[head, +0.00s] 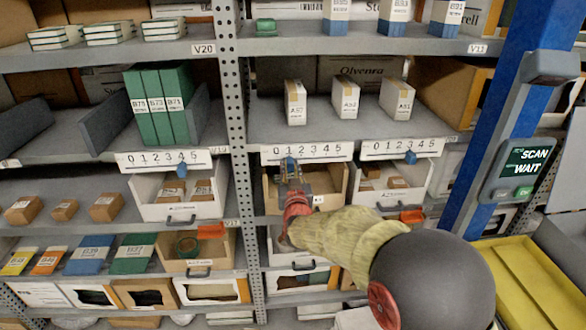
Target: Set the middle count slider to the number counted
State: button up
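The middle count slider is a white strip (322,152) numbered 0 to 5 on the shelf edge, above an open-fronted bin (335,202). Its blue knob (290,162) shows near the 1. My gripper (290,176) is at the knob, with its fingertips at or just below it. Whether the fingers touch or close on the knob is too small to tell. My arm and gripper hide part of the middle bin, and its contents are hard to make out.
The left slider strip (150,158) has its blue knob (182,170) near the 4. The right strip (385,150) has its knob (410,157) near the 3 or 4. A perforated rack post (236,120) stands left of my gripper. A blue post (505,120) carries a scan display (528,160) at right.

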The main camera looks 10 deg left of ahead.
jog(key=o, duration=0.5)
jog(key=shift+c, duration=0.2)
jog(key=shift+s, duration=0.1)
jog(key=v, duration=1.1)
jog(key=shift+s+d, duration=0.2)
jog(key=shift+s, duration=0.15)
